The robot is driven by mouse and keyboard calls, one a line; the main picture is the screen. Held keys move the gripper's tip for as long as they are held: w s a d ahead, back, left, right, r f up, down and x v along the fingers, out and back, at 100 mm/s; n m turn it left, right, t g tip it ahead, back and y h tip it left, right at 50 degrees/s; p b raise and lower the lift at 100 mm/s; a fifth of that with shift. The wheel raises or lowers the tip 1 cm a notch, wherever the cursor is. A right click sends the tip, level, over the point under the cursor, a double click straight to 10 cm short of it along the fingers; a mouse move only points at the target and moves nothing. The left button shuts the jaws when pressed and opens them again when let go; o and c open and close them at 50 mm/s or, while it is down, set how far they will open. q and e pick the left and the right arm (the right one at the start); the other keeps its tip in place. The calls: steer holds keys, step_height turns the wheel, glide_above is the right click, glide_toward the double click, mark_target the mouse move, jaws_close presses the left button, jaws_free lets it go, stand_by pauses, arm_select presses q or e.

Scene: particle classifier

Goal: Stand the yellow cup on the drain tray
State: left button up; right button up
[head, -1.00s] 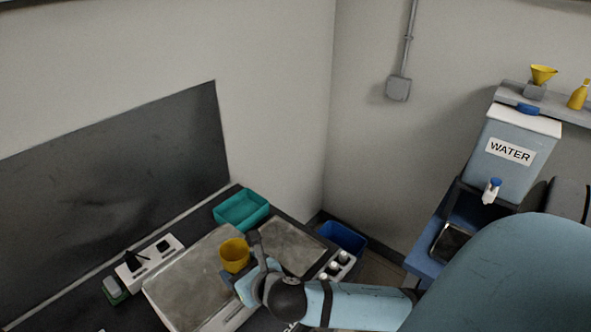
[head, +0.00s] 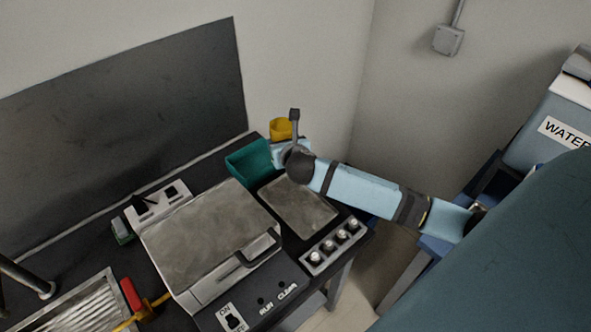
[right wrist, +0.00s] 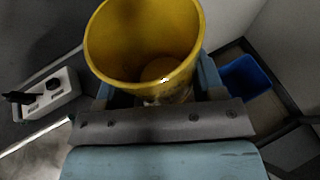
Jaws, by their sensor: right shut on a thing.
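The yellow cup (head: 281,128) is held up beyond the teal bin at the bench's far end in the head view. My right gripper (head: 287,144) is shut on it. In the right wrist view the cup (right wrist: 142,40) fills the upper middle, its open mouth toward the camera, with the jaws (right wrist: 158,90) at its sides. Its inside looks empty. A ribbed metal tray (head: 78,308) lies at lower left; I cannot tell if it is the drain tray. The area under the water container's tap is hidden now. My left gripper is not in view.
The teal bin (head: 249,161) stands at the bench's back corner. A flat metal-topped machine (head: 205,235), a grey plate (head: 297,207) and a knob strip (head: 334,244) fill the bench. The water container (head: 548,128) is at right. A blue bin (right wrist: 245,82) shows below.

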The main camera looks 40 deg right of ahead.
arm_select(q)
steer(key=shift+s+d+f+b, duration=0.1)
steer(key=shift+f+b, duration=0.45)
steer(key=shift+b, duration=0.05)
arm_select(e)
glide_above(286, 196)
step_height(286, 196, down, 16)
steer(key=shift+f, duration=0.1)
arm_select(q)
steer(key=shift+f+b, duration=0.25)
steer(key=shift+b, duration=0.05)
arm_select(e)
steer(key=shift+f, duration=1.7)
steer(key=shift+f, duration=0.1)
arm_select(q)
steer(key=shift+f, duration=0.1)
arm_select(e)
steer(key=o, duration=1)
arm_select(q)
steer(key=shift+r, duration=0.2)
arm_select(e)
steer(key=v, duration=1.2)
steer(key=shift+a, duration=0.1)
